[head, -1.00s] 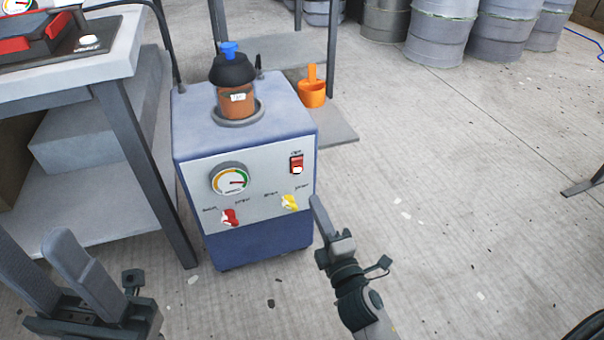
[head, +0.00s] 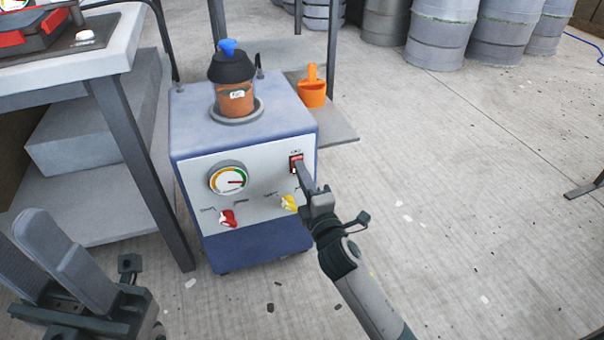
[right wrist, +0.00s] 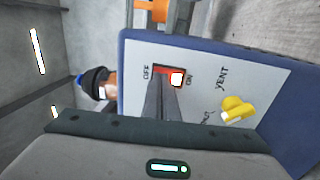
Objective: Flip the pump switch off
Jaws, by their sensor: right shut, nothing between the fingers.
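The pump is a blue box (head: 260,242) with a pale front panel. Its red switch (head: 296,159) sits at the panel's upper right. In the right wrist view the switch (right wrist: 176,76) lies between the labels OFF and ON, with a bright white patch at its ON end. My right gripper (head: 299,170) is shut and empty, its fingertips at the switch and hiding its lower part. In the right wrist view the fingers (right wrist: 162,92) reach the switch's lower edge; I cannot tell whether they touch. My left gripper (head: 44,222) is open and empty at the lower left.
The panel has a round gauge (head: 228,180), a red valve knob (head: 228,218) and a yellow one (head: 289,203). A jar with a black lid (head: 234,94) stands on top. A workbench (head: 120,130) is at left, an orange scoop (head: 312,92) behind.

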